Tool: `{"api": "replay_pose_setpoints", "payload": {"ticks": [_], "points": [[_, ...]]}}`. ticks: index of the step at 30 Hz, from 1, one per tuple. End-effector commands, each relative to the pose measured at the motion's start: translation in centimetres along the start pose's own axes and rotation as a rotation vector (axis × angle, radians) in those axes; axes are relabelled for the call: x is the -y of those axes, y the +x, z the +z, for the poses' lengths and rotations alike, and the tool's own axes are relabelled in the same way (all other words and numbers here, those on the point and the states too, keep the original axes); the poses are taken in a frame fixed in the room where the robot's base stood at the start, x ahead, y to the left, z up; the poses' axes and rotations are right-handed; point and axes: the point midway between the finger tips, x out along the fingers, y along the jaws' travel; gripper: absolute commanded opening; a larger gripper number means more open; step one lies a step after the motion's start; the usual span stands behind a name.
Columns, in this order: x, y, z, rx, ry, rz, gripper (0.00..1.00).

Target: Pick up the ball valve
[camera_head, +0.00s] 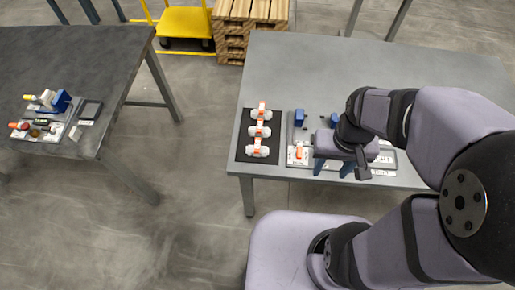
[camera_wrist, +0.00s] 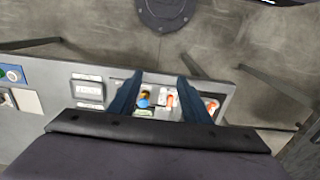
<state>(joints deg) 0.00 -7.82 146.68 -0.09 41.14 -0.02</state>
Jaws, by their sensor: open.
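Three white ball valves with orange handles, the middle one (camera_head: 260,131), lie in a column on a black mat (camera_head: 243,148) at the left of the right-hand table. Another white and orange part (camera_head: 298,154), which looks like a valve, sits on the grey board beside the mat. My gripper (camera_head: 333,170) is over the board's front part, right of these valves, with its blue fingers apart. In the wrist view my gripper (camera_wrist: 161,86) is open; a white and orange part (camera_wrist: 168,99) and a brass and blue part (camera_wrist: 144,98) show between the fingers. No grasp shows.
The grey board carries blue blocks (camera_head: 299,118) and labelled plates; my arm hides part of it. A second table (camera_head: 60,60) at left holds another board with several parts. A wooden pallet stack (camera_head: 240,42) and yellow cart (camera_head: 185,22) stand behind. The right table's back is clear.

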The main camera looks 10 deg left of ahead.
Motion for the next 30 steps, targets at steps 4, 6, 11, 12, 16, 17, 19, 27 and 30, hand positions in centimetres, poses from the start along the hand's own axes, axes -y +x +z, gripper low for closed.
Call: {"api": "replay_pose_setpoints", "payload": {"ticks": [4,6,11,12,16,17,19,27,30], "points": [[0.0,0.0,0.0,0.0,0.0,0.0,0.81],[0.0,0.0,0.0,0.0,0.0,0.0,0.84],[0.0,0.0,0.0,0.0,0.0,0.0,0.84],[0.0,0.0,0.0,0.0,0.0,0.0,0.84],[0.4,0.5,0.0,0.0,-0.017,0.0,0.84],[0.6,0.8,0.0,0.002,-0.027,0.0,0.84],[1.4,2.0,0.4,0.019,-0.063,0.0,0.84],[6.8,10.8,1.4,0.181,-0.315,0.029,0.84],[10.2,13.7,-1.2,0.184,-0.411,0.038,0.84]]}}
